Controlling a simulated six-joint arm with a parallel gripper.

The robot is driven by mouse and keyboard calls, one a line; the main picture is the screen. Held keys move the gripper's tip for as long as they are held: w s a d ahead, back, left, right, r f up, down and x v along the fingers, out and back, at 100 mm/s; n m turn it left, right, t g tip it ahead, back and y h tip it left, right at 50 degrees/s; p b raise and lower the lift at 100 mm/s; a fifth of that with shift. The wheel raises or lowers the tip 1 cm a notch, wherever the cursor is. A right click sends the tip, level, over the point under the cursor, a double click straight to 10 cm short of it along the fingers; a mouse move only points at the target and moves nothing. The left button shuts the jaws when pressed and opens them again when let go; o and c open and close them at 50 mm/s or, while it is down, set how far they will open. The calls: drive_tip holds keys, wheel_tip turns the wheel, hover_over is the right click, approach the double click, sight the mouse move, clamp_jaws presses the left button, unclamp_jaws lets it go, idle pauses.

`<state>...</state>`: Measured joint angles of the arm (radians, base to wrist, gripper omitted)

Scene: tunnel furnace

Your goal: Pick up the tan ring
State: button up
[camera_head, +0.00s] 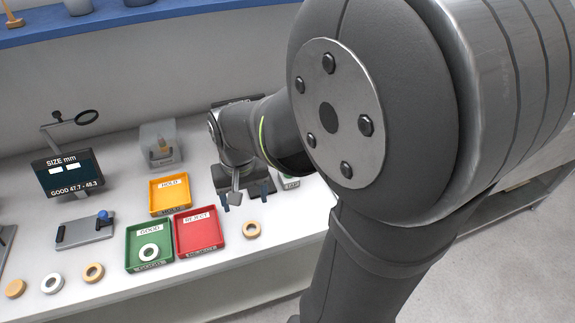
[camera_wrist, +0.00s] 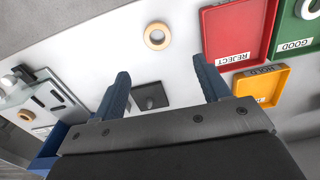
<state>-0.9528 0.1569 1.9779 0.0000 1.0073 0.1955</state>
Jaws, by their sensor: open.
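A tan ring (camera_head: 251,230) lies flat on the white bench, just right of the red REJECT tray (camera_head: 199,233). It also shows in the wrist view (camera_wrist: 157,25), top centre, beyond the fingertips and roughly between them sideways. My gripper (camera_head: 244,202) is open and empty above the bench, behind this ring in the head view; its two blue fingers (camera_wrist: 160,68) are spread and apart from the ring. Two more tan rings, one at the far left (camera_head: 15,289) and one nearer the trays (camera_head: 94,272), lie on the bench with a white ring (camera_head: 52,283) between them.
A green GOOD tray (camera_head: 134,234) holding a white ring stands left of the red tray. A yellow HOLD tray (camera_head: 156,197) is behind. A size display (camera_head: 62,175), a grey fixture (camera_head: 85,232) and a clear box (camera_head: 173,157) stand further back. Bare bench surrounds the ring's right side.

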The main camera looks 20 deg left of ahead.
hover_over(252, 231)
drive_tip(key=f, duration=0.5)
drive_tip(key=shift+a, duration=0.25)
drive_tip(key=shift+d+f, duration=0.15)
drive_tip(key=shift+f, duration=1.15)
drive_tip(key=shift+d+f, duration=0.15)
drive_tip(key=shift+f, duration=1.15)
drive_tip(key=c, duration=1.1)
